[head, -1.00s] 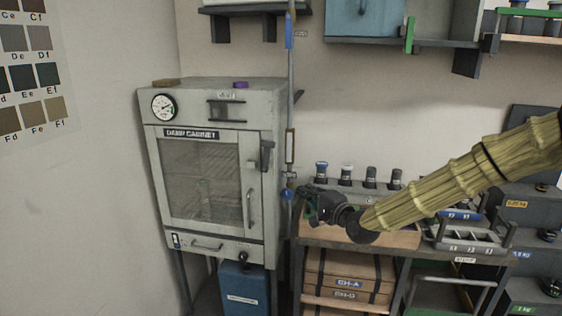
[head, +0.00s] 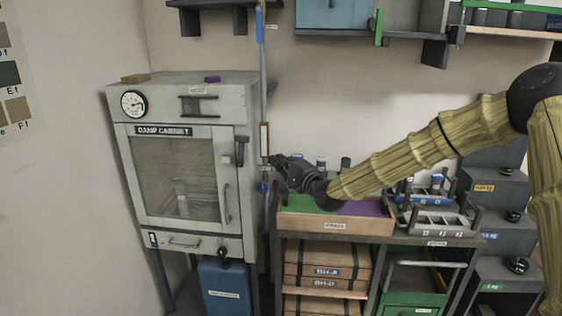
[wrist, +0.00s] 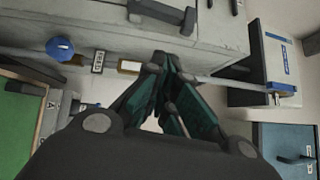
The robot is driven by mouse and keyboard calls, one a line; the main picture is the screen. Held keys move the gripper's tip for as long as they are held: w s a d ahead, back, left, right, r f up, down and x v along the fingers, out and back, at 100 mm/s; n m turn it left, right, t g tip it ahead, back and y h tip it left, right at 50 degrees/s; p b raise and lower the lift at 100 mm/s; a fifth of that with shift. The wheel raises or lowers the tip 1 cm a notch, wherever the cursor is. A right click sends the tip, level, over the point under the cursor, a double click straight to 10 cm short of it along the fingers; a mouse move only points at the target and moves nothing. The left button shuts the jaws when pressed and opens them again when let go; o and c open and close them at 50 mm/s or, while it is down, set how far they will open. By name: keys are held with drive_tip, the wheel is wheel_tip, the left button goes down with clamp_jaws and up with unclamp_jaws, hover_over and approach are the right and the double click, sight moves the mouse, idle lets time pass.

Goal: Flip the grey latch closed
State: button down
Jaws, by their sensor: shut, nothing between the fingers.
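The grey latch (head: 241,150) is a dark grey lever at the right edge of the damp cabinet's door (head: 175,180). Its long part stands about upright in the head view. In the wrist view a dark bar on the cabinet, which looks like the latch (wrist: 162,13), lies beyond my fingertips. The door looks shut against the cabinet. My gripper (head: 276,161) is shut and empty, to the right of the latch and slightly lower in the head view. In the wrist view my gripper (wrist: 163,62) points toward the cabinet, apart from the latch.
A thin vertical rod (head: 263,100) with a blue knob (wrist: 60,48) runs along the cabinet's right side, close to my fingers. A bench with a wooden tray (head: 330,224) stands below my arm. Wall shelves (head: 415,45) hang above. The floor front left is partly hidden.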

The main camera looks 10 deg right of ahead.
sight(241, 151)
drive_tip(key=w+a+r+p, duration=0.1)
drive_tip(key=w+a+p, duration=0.2)
drive_tip(key=w+a, duration=0.3)
drive_tip(key=shift+w+a, duration=0.25)
drive_tip(key=shift+a, duration=0.25)
drive_tip(key=shift+r+p, duration=0.2)
drive_tip(key=shift+p, duration=0.1)
